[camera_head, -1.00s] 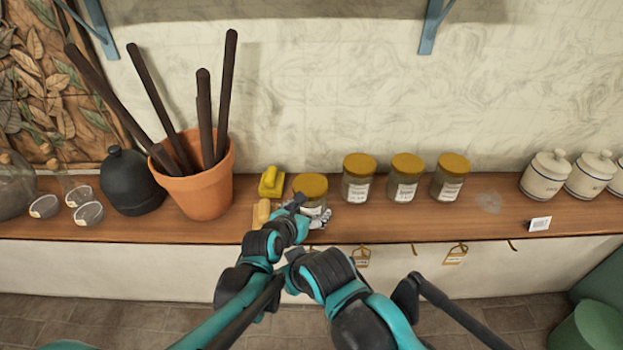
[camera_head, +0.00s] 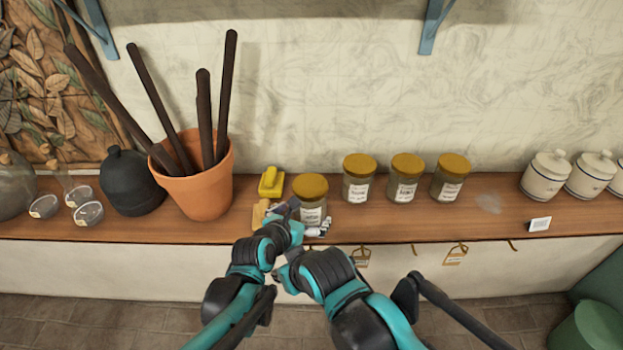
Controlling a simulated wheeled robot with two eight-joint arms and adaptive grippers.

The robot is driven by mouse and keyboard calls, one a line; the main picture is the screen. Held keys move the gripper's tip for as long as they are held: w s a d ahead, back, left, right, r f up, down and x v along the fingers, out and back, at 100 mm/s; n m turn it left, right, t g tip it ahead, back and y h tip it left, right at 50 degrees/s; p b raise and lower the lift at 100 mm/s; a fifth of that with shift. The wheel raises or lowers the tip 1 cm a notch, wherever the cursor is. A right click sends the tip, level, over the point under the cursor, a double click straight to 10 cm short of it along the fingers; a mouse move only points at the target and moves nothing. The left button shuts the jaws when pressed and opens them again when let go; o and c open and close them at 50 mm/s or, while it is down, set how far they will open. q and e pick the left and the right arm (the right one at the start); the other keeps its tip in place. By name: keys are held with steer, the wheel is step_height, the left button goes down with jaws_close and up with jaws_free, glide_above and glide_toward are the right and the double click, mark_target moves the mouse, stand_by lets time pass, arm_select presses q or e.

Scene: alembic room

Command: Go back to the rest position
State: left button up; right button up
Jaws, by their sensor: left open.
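My left gripper (camera_head: 302,219) reaches in from the left arm and is open at the shelf's front edge. One dark finger shows left of a glass jar with a gold lid (camera_head: 310,188), and pale finger parts show low at its right front. The jar stands upright on the shelf; whether a finger touches it I cannot tell. My right arm shows at the lower middle, folded near the left arm, but its gripper cannot be made out.
The wooden shelf (camera_head: 400,228) carries a yellow block (camera_head: 271,183), a tan block (camera_head: 260,212), a terracotta pot (camera_head: 205,188) with dark rods, a black flask (camera_head: 131,183), glass dishes, more gold-lidded jars (camera_head: 406,178) and white canisters (camera_head: 547,175). Tags hang at the front edge.

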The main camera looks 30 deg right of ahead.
arm_select(q)
steer(key=shift+v, duration=2.35)
